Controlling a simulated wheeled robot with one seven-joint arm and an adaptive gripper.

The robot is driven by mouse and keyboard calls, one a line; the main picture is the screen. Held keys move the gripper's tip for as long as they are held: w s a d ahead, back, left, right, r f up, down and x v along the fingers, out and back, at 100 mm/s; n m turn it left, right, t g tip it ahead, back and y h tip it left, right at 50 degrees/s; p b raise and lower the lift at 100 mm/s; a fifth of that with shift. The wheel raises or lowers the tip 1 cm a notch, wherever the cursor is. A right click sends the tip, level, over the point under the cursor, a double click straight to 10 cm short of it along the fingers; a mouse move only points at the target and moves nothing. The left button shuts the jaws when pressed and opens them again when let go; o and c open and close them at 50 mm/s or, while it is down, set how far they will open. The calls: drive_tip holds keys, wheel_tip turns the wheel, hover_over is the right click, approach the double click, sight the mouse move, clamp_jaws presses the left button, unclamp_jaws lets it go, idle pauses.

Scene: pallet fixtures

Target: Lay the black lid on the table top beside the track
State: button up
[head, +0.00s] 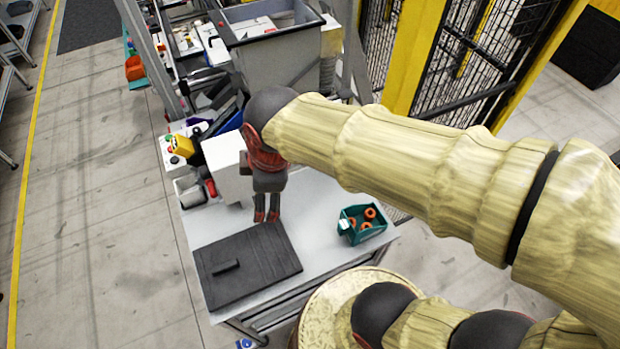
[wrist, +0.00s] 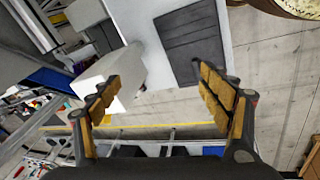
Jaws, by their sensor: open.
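The black lid (head: 225,282) is a flat, dark rectangular panel with a small raised handle. It appears to lie flat at the near left of the light grey table top (head: 318,250). My gripper (head: 267,217) is open and empty, pointing down near the lid's far edge; I cannot tell its exact height. In the wrist view the dark panel (wrist: 188,42) shows beyond the fingers, and nothing is between the open fingertips (wrist: 162,92). I cannot clearly make out the track.
A green bin (head: 351,238) with orange rings stands at the table's right. A white box (head: 226,165) stands behind my gripper, and a button panel (head: 178,150) at the back left. Yellow-framed mesh fencing (head: 440,60) is behind. Some table top is clear between lid and bin.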

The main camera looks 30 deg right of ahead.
drive_tip(key=s+d+r+m+t, duration=0.2)
drive_tip(key=s+d+r+m, duration=0.3)
drive_tip(key=m, duration=0.8)
drive_tip(key=shift+s+d+h, duration=0.4)
drive_tip(key=shift+s+d, duration=0.2)
drive_tip(key=shift+d, duration=0.65)
wheel_tip(320, 180, down, 10)
drive_tip(key=b, duration=0.9)
drive_tip(key=shift+r+b, duration=0.15)
drive_tip(key=shift+b, duration=0.25)
drive_tip(key=shift+d, duration=0.1)
